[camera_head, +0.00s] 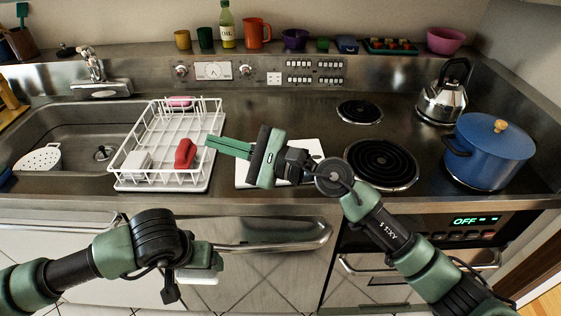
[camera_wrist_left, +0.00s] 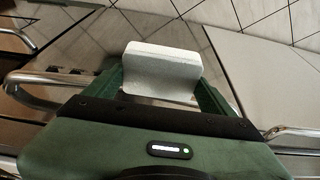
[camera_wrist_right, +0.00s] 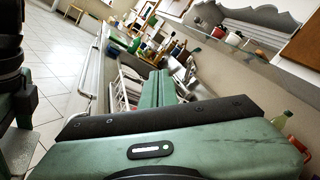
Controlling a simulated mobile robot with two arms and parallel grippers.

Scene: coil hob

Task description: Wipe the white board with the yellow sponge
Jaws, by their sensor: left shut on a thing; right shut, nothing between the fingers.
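The white board (camera_head: 313,148) lies flat on the steel counter, between the dish rack and the coils, partly hidden by my right gripper. My right gripper (camera_head: 214,143) is shut and empty; its fingers point left, toward the rack's right side. Its closed fingers also show in the right wrist view (camera_wrist_right: 158,88). My left gripper (camera_wrist_left: 165,85) is shut on a pale grey-white block (camera_wrist_left: 160,68). The block also shows in the head view (camera_head: 203,276), low in front of the cabinet fronts. I make out no clearly yellow sponge.
A white wire dish rack (camera_head: 127,183) holds a red item (camera_head: 185,154), a white block (camera_head: 136,160) and a pink item (camera_head: 180,102). The sink is left. A blue pot (camera_head: 487,155) and kettle (camera_head: 446,98) stand right. Cups and a bottle line the back ledge.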

